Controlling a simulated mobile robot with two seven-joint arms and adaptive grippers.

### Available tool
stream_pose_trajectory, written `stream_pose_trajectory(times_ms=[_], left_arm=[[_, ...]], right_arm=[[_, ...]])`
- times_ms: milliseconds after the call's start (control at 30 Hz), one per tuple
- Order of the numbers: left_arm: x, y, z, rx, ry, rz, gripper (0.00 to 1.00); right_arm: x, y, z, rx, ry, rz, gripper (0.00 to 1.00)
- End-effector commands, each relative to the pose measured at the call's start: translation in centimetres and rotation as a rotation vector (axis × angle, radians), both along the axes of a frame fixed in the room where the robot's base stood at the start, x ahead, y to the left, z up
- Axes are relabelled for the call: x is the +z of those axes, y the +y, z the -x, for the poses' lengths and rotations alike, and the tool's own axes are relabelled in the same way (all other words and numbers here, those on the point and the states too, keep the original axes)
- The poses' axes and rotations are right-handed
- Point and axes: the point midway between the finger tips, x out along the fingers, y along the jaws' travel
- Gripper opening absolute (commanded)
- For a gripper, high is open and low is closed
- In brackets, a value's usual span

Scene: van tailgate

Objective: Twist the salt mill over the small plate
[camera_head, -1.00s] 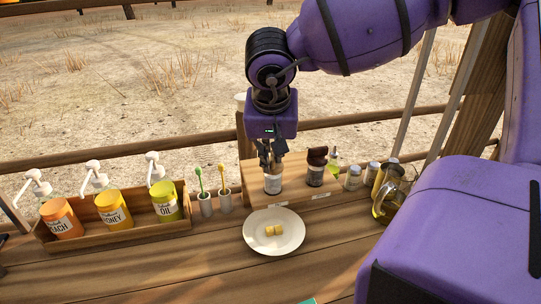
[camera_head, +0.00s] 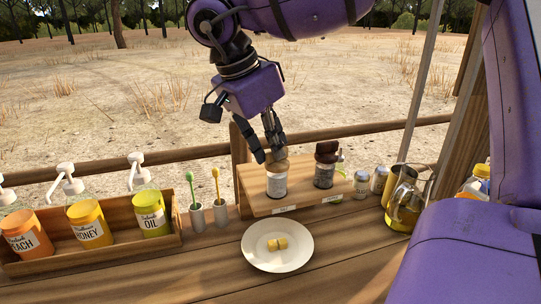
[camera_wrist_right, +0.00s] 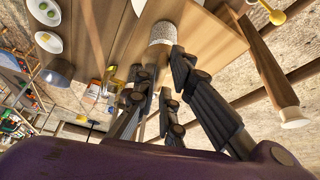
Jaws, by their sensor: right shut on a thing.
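The salt mill (camera_head: 277,184), with a light wooden top and a pale labelled body, stands upright on a wooden board (camera_head: 258,204). My right gripper (camera_head: 268,153) reaches down at a tilt and is shut on the mill's top. In the right wrist view a pale speckled round part (camera_wrist_right: 163,33), probably of the mill, is between my right fingertips (camera_wrist_right: 165,65). The small plate (camera_head: 254,252) is white, lies in front of the board and holds small yellow pieces (camera_head: 277,244). The mill is behind the plate, not over it. My left gripper is not in view.
A dark-topped mill (camera_head: 324,168) stands close on the right, with small shakers (camera_head: 361,184) and a glass jug (camera_head: 403,205) beyond. Two cups with brushes (camera_head: 197,217) and a crate (camera_head: 110,258) of pump bottles are on the left. Table around the plate's front is clear.

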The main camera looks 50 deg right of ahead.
Motion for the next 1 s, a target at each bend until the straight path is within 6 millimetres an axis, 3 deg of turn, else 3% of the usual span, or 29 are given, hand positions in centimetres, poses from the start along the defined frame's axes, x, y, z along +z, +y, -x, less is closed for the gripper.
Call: stream_pose_trajectory(times_ms=[500, 1000], left_arm=[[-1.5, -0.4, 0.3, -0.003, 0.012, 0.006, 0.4], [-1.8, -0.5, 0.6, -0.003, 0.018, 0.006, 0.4]], right_arm=[[-0.2, -0.1, -0.4, -0.384, 0.003, -0.002, 0.0], [-0.1, -0.2, -0.4, -0.481, 0.003, -0.004, 0.0]])
